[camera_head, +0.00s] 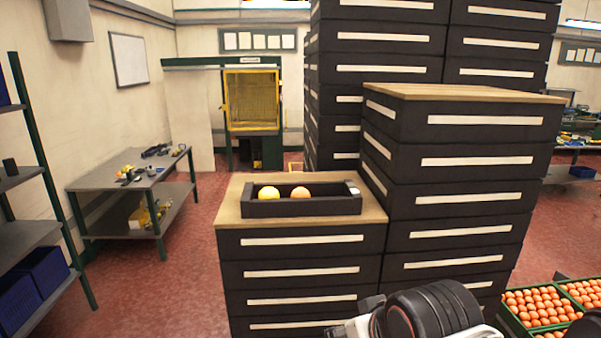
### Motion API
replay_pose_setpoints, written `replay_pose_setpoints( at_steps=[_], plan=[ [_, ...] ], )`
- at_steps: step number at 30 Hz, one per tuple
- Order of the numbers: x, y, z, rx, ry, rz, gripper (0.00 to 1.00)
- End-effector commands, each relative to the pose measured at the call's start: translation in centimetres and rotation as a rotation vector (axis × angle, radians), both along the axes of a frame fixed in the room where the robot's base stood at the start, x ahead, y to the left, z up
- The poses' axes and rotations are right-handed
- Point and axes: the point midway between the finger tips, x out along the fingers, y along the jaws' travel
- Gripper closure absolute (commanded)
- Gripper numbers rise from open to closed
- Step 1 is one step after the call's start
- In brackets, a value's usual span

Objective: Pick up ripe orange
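A black tray (305,208) sits on the wooden top of the low drawer cabinet at the centre. Two round fruits lie in it side by side: a yellow-orange one (269,195) on the left and a deeper orange one (300,192) to its right. Their lower parts are hidden by the tray's front wall. A small whitish item shows at the tray's right end, too small to make out. Part of my arm, black and white, shows at the bottom edge. The fingers of my gripper do not show.
The low cabinet (303,273) has a taller cabinet (460,135) close on its right. Green crates (516,327) filled with orange fruits stand at the lower right. A workbench (115,180) with tools and a shelf (25,240) stand at the left. Red floor between them is open.

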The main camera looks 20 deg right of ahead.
Motion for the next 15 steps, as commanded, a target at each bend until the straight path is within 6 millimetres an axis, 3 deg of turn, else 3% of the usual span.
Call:
replay_pose_setpoints(
  at_steps=[1,3,15],
  plan=[
    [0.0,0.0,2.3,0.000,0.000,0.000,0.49],
    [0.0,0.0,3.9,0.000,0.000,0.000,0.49],
    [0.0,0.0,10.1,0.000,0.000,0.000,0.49]
  ],
)
